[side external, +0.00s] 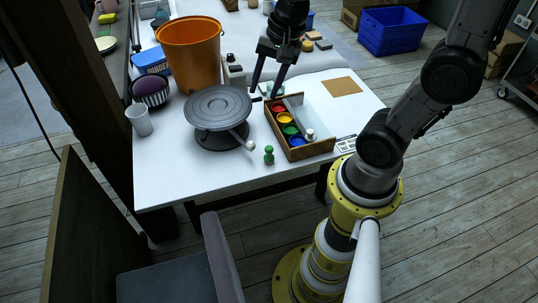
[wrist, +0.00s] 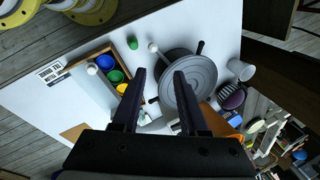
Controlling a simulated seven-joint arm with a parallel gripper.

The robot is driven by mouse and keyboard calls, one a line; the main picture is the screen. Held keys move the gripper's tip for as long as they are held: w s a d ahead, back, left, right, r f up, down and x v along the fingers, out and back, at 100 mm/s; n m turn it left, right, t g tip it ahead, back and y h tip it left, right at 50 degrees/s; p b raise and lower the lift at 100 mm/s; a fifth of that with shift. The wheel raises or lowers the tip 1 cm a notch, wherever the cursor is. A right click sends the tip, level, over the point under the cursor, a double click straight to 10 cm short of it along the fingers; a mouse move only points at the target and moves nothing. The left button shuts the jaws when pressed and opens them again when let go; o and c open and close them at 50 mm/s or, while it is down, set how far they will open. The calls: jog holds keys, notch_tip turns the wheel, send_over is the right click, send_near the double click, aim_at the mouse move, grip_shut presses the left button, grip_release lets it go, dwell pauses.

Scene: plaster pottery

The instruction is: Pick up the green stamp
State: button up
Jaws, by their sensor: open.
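The green stamp (side external: 268,154) is a small, upright, knob-topped piece on the white table near its front edge. It stands between the grey turntable and the wooden box. In the wrist view the green stamp (wrist: 132,43) shows small, beyond my fingertips and a little to their left. My gripper (side external: 264,91) is open and empty above the far part of the table, behind the turntable and box and well apart from the stamp. In the wrist view the two dark fingers of my gripper (wrist: 160,73) are spread, with nothing held between them.
A wooden box (side external: 317,148) holds red, yellow, green and blue cups. The grey turntable (side external: 218,106) has a white-headed tool (side external: 249,145) by its rim. A white cup (side external: 139,119), striped bowl (side external: 151,91) and orange bucket (side external: 190,55) stand left.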

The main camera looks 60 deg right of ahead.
notch_tip(320, 180, down, 6)
jog(key=w+d+m+g, duration=0.2)
jog(key=d+m, duration=0.1)
jog(key=m+g+y, duration=0.1)
send_near(269, 147)
jog(key=f, duration=0.5)
jog(key=shift+w+a+f, duration=0.1)
jog(key=shift+a+f, duration=0.15)
jog(key=shift+f, duration=0.05)
jog(key=shift+a+f, duration=0.2)
jog(key=shift+f, duration=0.65)
jog(key=shift+a+f, duration=0.2)
jog(key=shift+f, duration=0.65)
jog(key=shift+a+f, duration=0.2)
jog(key=shift+f, duration=0.65)
grip_shut()
